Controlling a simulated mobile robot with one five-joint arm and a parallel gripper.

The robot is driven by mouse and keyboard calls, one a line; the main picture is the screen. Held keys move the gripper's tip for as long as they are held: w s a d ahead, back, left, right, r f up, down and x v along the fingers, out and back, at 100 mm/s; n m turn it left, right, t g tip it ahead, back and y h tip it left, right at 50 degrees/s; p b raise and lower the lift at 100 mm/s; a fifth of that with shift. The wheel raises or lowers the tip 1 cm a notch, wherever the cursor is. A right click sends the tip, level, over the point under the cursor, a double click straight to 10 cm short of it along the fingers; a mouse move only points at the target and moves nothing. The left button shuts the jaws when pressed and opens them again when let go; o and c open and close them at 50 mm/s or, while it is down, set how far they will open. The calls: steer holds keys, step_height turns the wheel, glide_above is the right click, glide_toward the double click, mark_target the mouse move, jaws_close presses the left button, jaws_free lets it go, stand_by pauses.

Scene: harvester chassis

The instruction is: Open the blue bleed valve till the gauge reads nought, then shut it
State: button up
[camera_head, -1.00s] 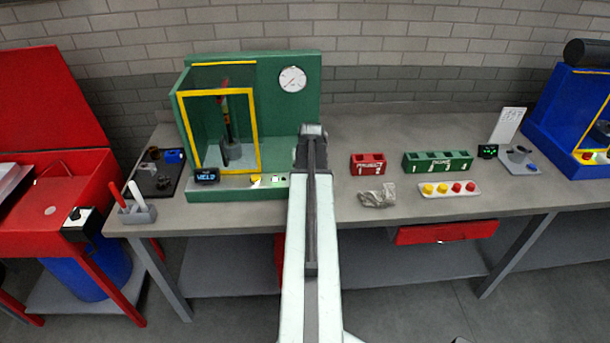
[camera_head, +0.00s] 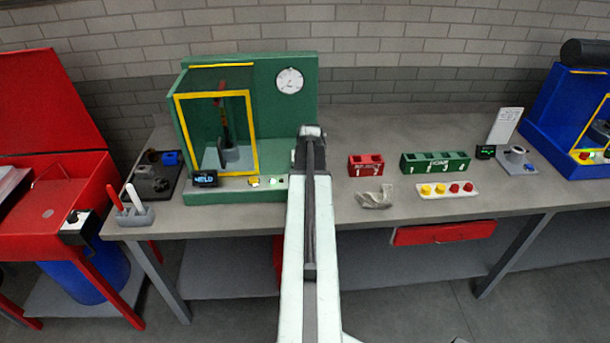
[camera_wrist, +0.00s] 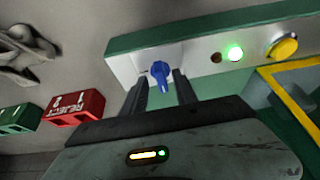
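The blue bleed valve (camera_wrist: 160,72) is a small knob on the pale front panel of the green press station, seen in the wrist view. Its pointed end is toward my gripper. My gripper (camera_wrist: 162,84) is open, with one finger on each side of the knob and a visible gap to each. In the head view my arm hides the valve. The round white gauge (camera_head: 290,80) is on the green back wall; its dark needle is too small to read exactly.
On the panel are a lit green lamp (camera_wrist: 235,53), a dark lamp (camera_wrist: 216,57) and a yellow button (camera_wrist: 284,46). A yellow-framed guard (camera_head: 252,130) stands left of my arm. A red reject block (camera_head: 366,165) and a grey rag (camera_head: 375,198) lie to the right.

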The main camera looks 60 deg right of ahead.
steer(key=p+v, duration=0.6)
steer(key=v, duration=0.1)
steer(key=shift+r+p, duration=0.35)
steer(key=shift+p, duration=0.05)
steer(key=w+a+f+n+t+y+b, duration=0.1)
steer(key=w+a+f+n+b, duration=0.15)
steer(key=w+a, duration=0.95)
steer(key=w+a+f+n+y+b, duration=0.15)
steer(key=w+a+n, duration=0.25)
steer(key=w+a, duration=0.85)
steer(key=w+a+f+n+b, duration=0.1)
steer(key=a+f+n+b, duration=0.15)
steer(key=a, duration=1.25)
steer(key=s+a+f+n+g+y+b, duration=0.1)
steer(key=s+a+f+n+g+b, duration=0.15)
steer(key=a, duration=1.45)
steer(key=shift+m+g, duration=0.35)
steer(key=shift+g, duration=0.3)
steer(key=s, duration=0.1)
steer(key=s+a, duration=0.1)
steer(key=s, duration=0.1)
steer(key=s+p, duration=0.1)
steer(key=s, duration=0.1)
steer(key=shift+a+f, duration=0.15)
steer(key=shift+f, duration=0.15)
